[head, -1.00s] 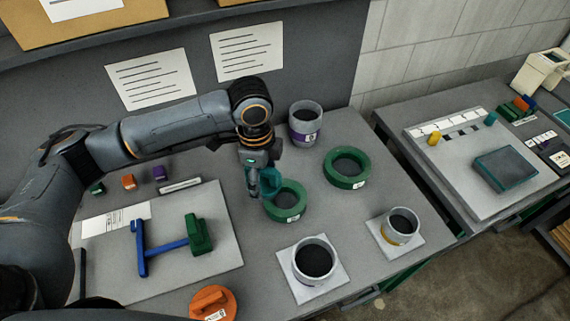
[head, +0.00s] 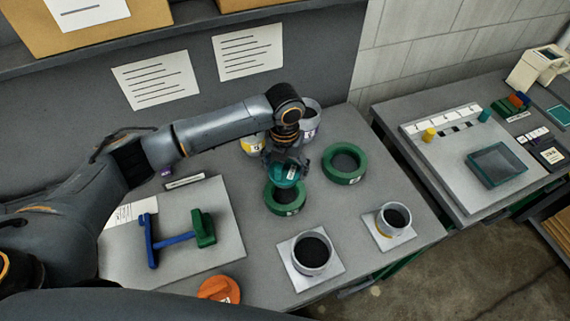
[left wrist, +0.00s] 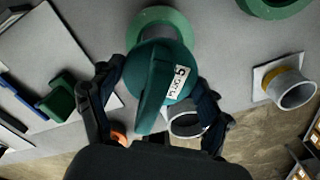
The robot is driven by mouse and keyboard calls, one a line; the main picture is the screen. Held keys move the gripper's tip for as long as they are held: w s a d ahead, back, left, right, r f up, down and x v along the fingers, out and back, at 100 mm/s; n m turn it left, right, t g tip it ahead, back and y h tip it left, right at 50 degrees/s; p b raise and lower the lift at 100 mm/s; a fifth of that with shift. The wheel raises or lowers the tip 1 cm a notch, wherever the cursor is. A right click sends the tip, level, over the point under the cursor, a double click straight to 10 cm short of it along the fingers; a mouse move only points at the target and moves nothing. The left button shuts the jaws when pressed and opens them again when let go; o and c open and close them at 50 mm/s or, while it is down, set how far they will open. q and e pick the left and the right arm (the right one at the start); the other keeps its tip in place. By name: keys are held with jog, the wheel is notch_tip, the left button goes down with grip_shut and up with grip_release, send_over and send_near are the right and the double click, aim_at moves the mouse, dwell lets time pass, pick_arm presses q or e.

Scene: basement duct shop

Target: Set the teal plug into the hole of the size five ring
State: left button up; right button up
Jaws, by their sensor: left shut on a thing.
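My left gripper (head: 287,162) is shut on the teal plug (head: 285,174) and holds it over the back part of the nearer green ring (head: 284,208). The ring lies on the bench, its dark hole partly visible in front of the plug. In the left wrist view, the gripper (left wrist: 155,110) grips the round plug (left wrist: 150,65) by its raised handle; its label seems to show a 5. The green ring (left wrist: 165,14) shows beyond the plug, partly hidden by it. A second, larger green ring (head: 344,177) lies to the right. The ring labels are too small to read.
Grey cylinders with purple and yellow bands (head: 312,122) (head: 252,145) stand behind the gripper. Two grey collars (head: 311,254) (head: 394,219) sit on white pads in front. An orange plug (head: 219,290) and a board (head: 220,255) with a blue-green tool lie left.

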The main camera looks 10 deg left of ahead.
aim_at(285, 181)
pick_arm(q)
jog(key=shift+f+b, duration=2.65)
jog(key=shift+f, duration=0.15)
jog(key=shift+r+p, duration=0.1)
jog(key=shift+p, duration=0.25)
jog(key=shift+f, duration=0.5)
jog(key=shift+f+b, duration=1)
jog(key=shift+f, duration=0.55)
jog(key=shift+f, duration=0.15)
